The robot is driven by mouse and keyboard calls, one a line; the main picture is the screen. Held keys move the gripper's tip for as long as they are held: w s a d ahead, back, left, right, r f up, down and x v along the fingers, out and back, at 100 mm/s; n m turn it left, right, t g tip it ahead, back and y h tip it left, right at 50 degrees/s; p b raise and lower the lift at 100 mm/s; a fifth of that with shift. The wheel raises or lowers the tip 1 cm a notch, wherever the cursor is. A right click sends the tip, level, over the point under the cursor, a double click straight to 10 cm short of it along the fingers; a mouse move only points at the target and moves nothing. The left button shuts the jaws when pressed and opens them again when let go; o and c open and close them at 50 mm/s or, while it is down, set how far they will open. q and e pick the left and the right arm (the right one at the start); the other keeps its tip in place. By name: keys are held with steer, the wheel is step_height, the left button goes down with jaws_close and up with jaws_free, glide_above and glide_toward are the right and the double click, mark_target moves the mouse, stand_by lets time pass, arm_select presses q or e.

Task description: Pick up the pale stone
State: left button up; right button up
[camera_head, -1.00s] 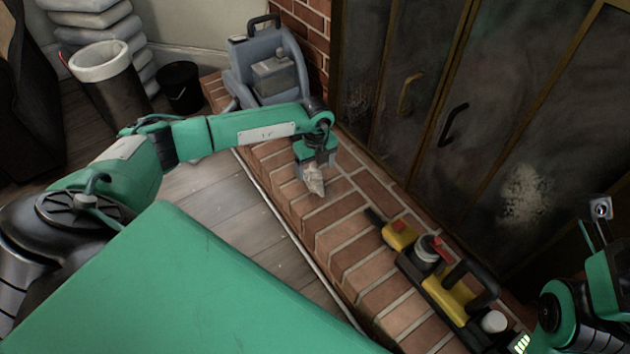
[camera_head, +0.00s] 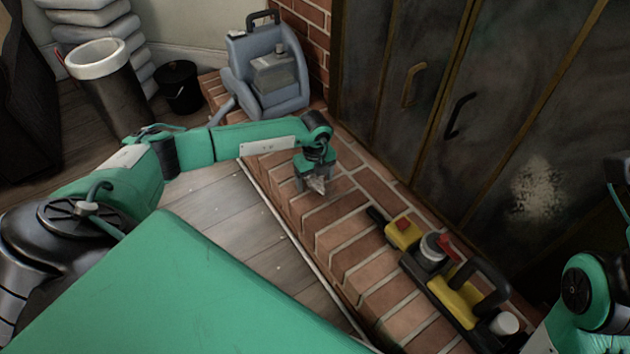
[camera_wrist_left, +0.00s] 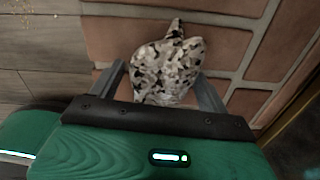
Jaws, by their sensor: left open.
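The pale stone (camera_head: 317,185) lies on the brick hearth, mostly covered by my left gripper (camera_head: 314,188) in the head view. In the left wrist view the stone (camera_wrist_left: 167,66) is speckled white, grey and black, with a narrow tip at the top. My left gripper (camera_wrist_left: 165,85) is open, with one finger on each side of the stone's lower part. The left wrist view does not clearly show whether the fingers touch it. My right arm shows at the right edge of the head view, but its fingers cannot be made out.
A yellow and black tool (camera_head: 455,295) lies on the brick hearth (camera_head: 345,245) to the right. A grey-blue machine (camera_head: 268,75) stands at the back, near a black bucket (camera_head: 179,86). Dark metal doors (camera_head: 480,110) border the hearth.

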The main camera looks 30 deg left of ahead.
arm_select(q)
steer(key=c, duration=1.4)
steer(key=shift+r, duration=0.1)
